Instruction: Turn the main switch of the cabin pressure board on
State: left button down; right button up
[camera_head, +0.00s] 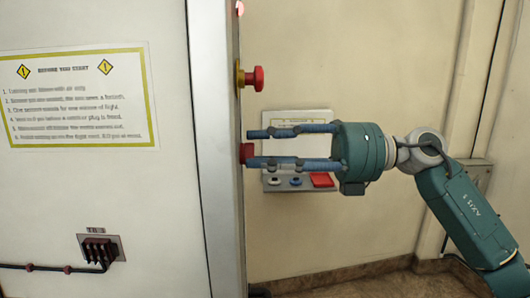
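The main switch cannot be named with certainty; no label for it is readable. A red knob (247,152) sits on the narrow right side of a tall pale cabinet (205,120). A second red knob on a yellow base (253,78) sticks out higher on the same side. My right gripper (258,148) reaches in from the right and points left. My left gripper is out of view.
A small wall panel (285,186) with round buttons and a red square piece (321,180) is partly hidden behind my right gripper. The cabinet front carries a "Before you start" sign (78,98) and a dark socket block with a cable (100,252).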

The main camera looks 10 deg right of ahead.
jog(key=s+d, duration=0.2)
jog(key=d, duration=0.9)
jog(key=shift+s+d, duration=0.2)
jog(key=shift+d, duration=0.2)
